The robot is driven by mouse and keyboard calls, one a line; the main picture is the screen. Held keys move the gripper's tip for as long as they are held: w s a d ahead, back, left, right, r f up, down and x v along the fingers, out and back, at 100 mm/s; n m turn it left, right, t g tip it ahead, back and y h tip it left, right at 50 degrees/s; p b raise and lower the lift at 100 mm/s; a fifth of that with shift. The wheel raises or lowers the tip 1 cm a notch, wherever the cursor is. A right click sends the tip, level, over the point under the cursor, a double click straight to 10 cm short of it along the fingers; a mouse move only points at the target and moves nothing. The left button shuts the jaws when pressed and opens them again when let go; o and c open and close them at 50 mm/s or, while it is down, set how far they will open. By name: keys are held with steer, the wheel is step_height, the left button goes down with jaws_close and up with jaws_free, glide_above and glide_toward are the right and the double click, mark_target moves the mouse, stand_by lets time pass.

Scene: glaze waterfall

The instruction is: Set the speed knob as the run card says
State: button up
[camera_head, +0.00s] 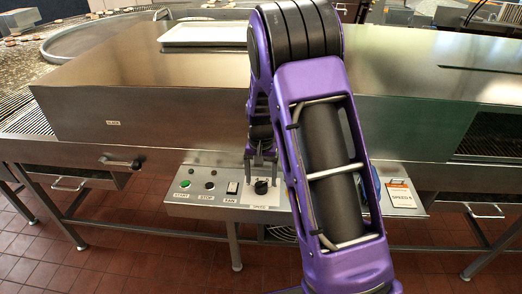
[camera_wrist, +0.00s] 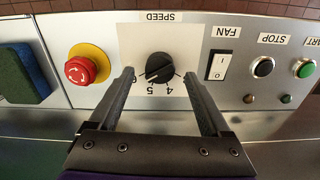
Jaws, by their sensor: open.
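Left of the knob in the head view are a fan switch (camera_head: 232,187), a stop button (camera_head: 209,186) and a green start button (camera_head: 185,184). The wrist view shows a red emergency button (camera_wrist: 86,68) and a green-and-blue pad (camera_wrist: 22,75). A steel housing (camera_head: 190,120) rises behind.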

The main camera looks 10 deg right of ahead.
mark_target(261, 183)
step_height(261, 183, up, 15)
steer(key=p, duration=0.1)
steer(key=shift+f, duration=0.1)
